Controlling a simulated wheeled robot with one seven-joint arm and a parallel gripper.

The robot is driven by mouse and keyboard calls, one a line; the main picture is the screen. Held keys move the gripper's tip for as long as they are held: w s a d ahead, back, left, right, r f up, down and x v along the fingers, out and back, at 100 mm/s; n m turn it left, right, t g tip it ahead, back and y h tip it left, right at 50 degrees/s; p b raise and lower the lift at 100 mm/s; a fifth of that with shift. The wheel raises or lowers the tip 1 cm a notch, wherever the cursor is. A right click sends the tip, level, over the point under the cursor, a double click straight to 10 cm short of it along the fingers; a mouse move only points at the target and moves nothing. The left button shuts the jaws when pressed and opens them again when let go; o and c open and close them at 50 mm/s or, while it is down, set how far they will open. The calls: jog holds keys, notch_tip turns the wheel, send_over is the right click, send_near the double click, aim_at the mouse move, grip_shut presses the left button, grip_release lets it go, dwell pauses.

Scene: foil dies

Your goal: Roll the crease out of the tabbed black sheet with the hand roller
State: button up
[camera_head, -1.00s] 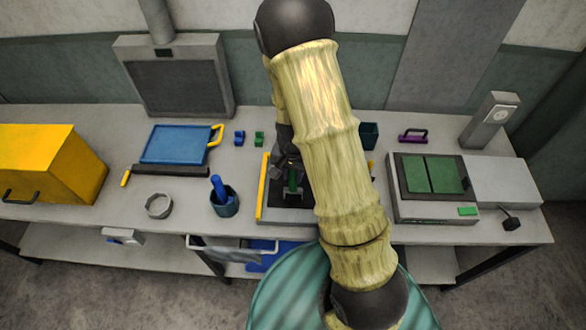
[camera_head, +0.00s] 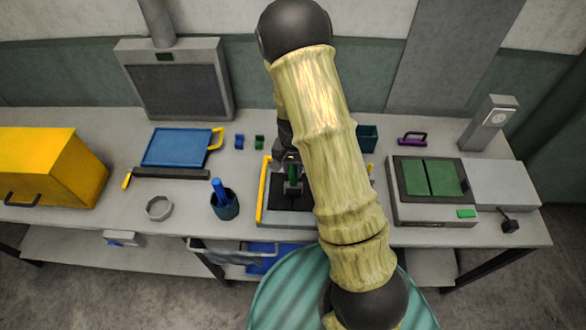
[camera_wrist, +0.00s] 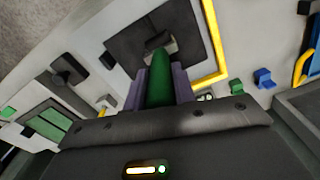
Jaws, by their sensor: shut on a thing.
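My gripper (camera_wrist: 160,78) is shut on the green handle (camera_wrist: 158,88) of the hand roller, which stands between its fingers in the wrist view. The roller's grey head (camera_wrist: 160,46) is over the black sheet (camera_wrist: 125,42); I cannot tell whether it touches. In the head view the green handle (camera_head: 292,178) shows beside my arm, and part of the black sheet (camera_head: 282,194) lies on a grey board with a yellow bar (camera_head: 262,192) along its left side. My arm hides the right part of the sheet. The crease and tab cannot be made out.
A teal cup with a blue handle (camera_head: 224,206) and a grey ring (camera_head: 159,208) stand to the left. A blue tray (camera_head: 176,146) lies behind them. A device with green panels (camera_head: 408,206) stands to the right. A teal bin (camera_head: 367,138) is behind my arm.

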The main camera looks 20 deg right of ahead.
jog(key=shift+f, duration=0.1)
jog(key=shift+w+d+p, duration=0.2)
jog(key=shift+w+d, duration=0.05)
jog(key=shift+w, duration=0.45)
jog(key=shift+w+d+p, duration=0.15)
jog(key=shift+w+d, duration=0.1)
jog(key=shift+w, duration=0.45)
jog(key=w, duration=0.1)
jog(key=w+d, duration=0.1)
jog(key=w, duration=0.1)
jog(key=shift+r+p, duration=0.2)
jog(key=shift+p, duration=0.1)
jog(key=shift+s+a, duration=0.1)
jog(key=shift+s, duration=0.05)
jog(key=shift+s+a+f+b, duration=0.15)
jog(key=shift+s+a, duration=0.1)
jog(key=shift+s, duration=0.4)
jog(key=shift+s+a+r+b, duration=0.1)
jog(key=shift+s+a+b, duration=0.1)
jog(key=shift+s, duration=0.45)
